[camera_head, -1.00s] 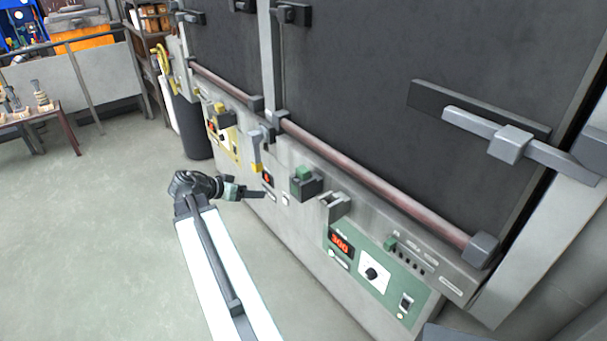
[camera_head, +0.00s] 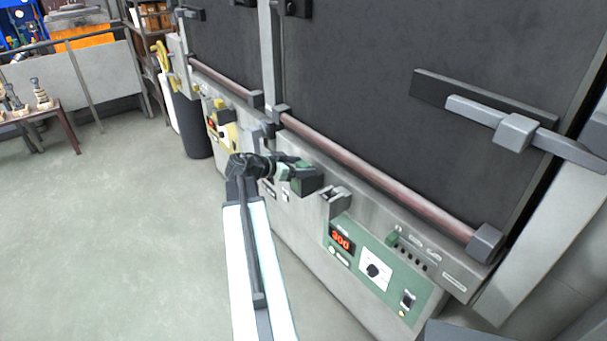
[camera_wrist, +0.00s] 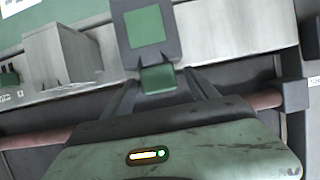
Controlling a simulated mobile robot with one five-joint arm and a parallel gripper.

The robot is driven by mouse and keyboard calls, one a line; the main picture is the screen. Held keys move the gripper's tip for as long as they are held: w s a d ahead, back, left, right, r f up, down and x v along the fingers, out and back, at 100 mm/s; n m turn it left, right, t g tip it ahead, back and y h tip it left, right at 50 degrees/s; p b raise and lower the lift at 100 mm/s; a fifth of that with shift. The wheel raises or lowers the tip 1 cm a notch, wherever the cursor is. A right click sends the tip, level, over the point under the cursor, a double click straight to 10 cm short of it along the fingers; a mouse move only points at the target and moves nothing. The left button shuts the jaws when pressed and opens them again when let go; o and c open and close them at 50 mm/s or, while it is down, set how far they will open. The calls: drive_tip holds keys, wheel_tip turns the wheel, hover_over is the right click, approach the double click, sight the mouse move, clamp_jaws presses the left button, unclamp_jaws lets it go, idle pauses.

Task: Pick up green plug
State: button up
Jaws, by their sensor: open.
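The green plug (camera_wrist: 158,79) shows in the wrist view as a small green block against a dark holder (camera_wrist: 172,50) with a green square face. In the head view the plug is mostly hidden by my gripper, and the dark holder (camera_head: 308,184) sticks out from the furnace front below the door. My gripper (camera_wrist: 160,88) is open, with its two dark fingers on either side of the plug. I cannot tell whether they touch it. In the head view my gripper (camera_head: 292,167) is at the holder, reaching in from the left.
A grey bracket (camera_head: 335,203) stands just right of the holder, above a green control panel (camera_head: 372,270) reading 300. A reddish bar (camera_head: 370,178) runs along the door's lower edge. A yellow panel (camera_head: 222,132) is further left. The floor (camera_head: 120,230) at left is clear.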

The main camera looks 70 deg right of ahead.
drive_tip(key=shift+s+d+f, duration=0.2)
drive_tip(key=shift+d+f, duration=0.05)
drive_tip(key=shift+d, duration=0.15)
drive_tip(key=shift+r, duration=0.1)
clamp_jaws()
drive_tip(key=shift+r, duration=0.1)
